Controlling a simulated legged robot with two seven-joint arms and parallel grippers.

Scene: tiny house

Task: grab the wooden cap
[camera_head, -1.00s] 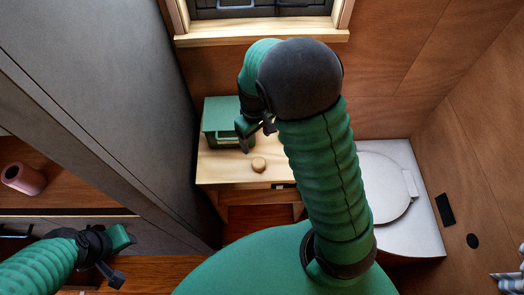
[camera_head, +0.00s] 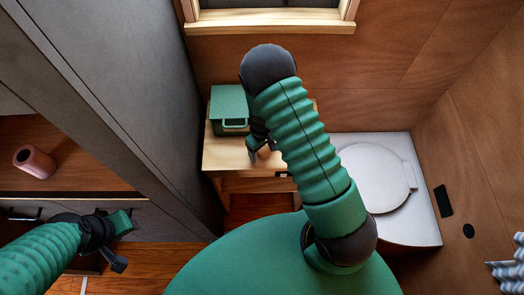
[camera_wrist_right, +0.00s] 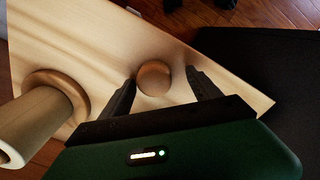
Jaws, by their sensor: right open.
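The wooden cap (camera_head: 264,153) is a small round light-brown piece on the pale wooden tabletop (camera_head: 222,158). In the head view it is partly hidden by my right gripper (camera_head: 257,150). In the right wrist view the cap (camera_wrist_right: 154,78) lies between the two dark fingertips of my right gripper (camera_wrist_right: 163,84). The fingers are spread, with a gap on the right side and the left fingertip close to the cap. My left gripper (camera_head: 122,243) hangs at the lower left, far from the cap; its finger opening is unclear.
A green box with a handle (camera_head: 229,108) stands behind the cap. A pale cylinder on a wooden disc (camera_wrist_right: 45,115) stands left in the wrist view. A toilet (camera_head: 375,180) is to the right, a grey wall panel (camera_head: 120,90) to the left. A pink cylinder (camera_head: 36,162) lies on a shelf.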

